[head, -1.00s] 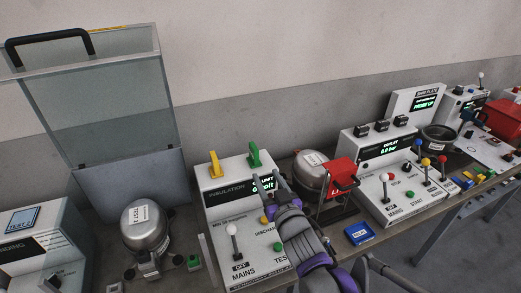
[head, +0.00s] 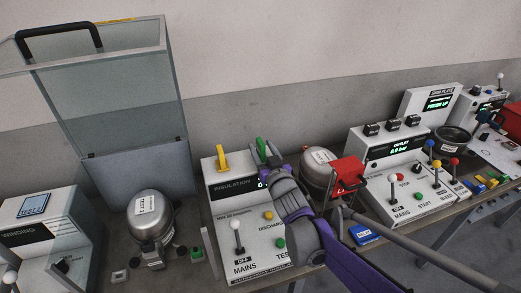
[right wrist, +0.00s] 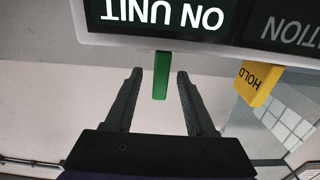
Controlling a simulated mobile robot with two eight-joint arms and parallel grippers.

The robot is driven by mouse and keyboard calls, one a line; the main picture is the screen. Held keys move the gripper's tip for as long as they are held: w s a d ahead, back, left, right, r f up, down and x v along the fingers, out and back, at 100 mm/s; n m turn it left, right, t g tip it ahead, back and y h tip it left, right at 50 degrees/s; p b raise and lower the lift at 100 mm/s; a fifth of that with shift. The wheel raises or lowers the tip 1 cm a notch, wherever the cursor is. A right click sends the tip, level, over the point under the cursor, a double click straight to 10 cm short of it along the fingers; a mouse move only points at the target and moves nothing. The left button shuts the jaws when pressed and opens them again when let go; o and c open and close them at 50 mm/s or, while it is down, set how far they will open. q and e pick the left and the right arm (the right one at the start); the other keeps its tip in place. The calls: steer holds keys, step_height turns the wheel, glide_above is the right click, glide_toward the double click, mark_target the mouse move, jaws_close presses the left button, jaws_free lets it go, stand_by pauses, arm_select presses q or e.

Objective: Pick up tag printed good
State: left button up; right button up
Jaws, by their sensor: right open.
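A green tag (head: 261,145) stands at the top of the insulation tester (head: 224,196). In the right wrist view the green tag (right wrist: 161,78) lies between my right gripper's two fingers, with a gap on each side; no print shows on it. My right gripper (right wrist: 160,82) is open and empty. In the head view the right gripper (head: 264,153) is at the green tag and hides part of it. A yellow tag (head: 222,157) stands to its left; in the right wrist view the yellow tag (right wrist: 259,83) reads HOLD. My left gripper is not in view.
A compressor (head: 151,214) stands left of the tester, before an open clear cover (head: 105,100). Another compressor (head: 318,163) with a red part (head: 347,172) is close right of my gripper. A blue block (head: 365,234) lies on the bench. The wall side above the tester is free.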

steer(key=shift+x, duration=0.9)
steer(key=shift+s, duration=0.1)
jaws_close()
